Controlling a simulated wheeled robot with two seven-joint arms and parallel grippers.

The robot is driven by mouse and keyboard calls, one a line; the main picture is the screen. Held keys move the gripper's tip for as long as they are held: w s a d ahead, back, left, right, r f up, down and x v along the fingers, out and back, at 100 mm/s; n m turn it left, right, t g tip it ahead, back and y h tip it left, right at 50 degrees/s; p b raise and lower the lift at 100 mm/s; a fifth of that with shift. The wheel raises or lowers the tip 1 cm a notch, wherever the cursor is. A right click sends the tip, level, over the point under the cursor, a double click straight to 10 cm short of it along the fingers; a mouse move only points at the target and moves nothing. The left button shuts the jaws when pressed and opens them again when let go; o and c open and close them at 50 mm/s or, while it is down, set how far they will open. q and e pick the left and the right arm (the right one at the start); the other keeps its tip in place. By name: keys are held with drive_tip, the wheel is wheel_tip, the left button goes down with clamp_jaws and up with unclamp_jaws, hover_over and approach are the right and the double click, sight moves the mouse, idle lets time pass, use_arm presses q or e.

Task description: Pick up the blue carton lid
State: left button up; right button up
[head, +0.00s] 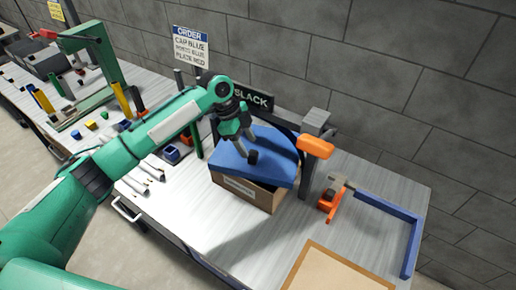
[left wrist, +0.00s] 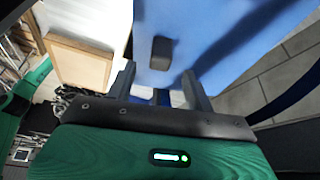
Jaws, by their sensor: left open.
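The blue carton lid (head: 265,167) lies slightly askew on top of a brown carton (head: 243,190) on the workbench. A small dark knob (head: 252,157) stands on the lid. My left gripper (head: 239,150) is above the lid, close to the knob. In the left wrist view the open fingers (left wrist: 170,88) point at the lid (left wrist: 215,35), with the knob (left wrist: 161,53) just beyond them, a little to the left. Nothing is held between the fingers. My right gripper is not in view.
An orange-topped grey post (head: 315,147) stands right of the carton. A blue L-shaped bar (head: 400,212) and an orange clamp-like piece (head: 329,205) are farther right. A tan board (head: 338,268) lies at the front. A black SLACK sign (head: 253,98) stands behind the carton.

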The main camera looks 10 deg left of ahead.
sight(253, 152)
use_arm(q)
drive_tip(key=p+x, duration=0.2)
drive_tip(key=x, duration=0.2)
drive_tip(key=shift+d+f, duration=0.25)
drive_tip(key=shift+f, duration=0.2)
drive_tip(key=c, duration=1.1)
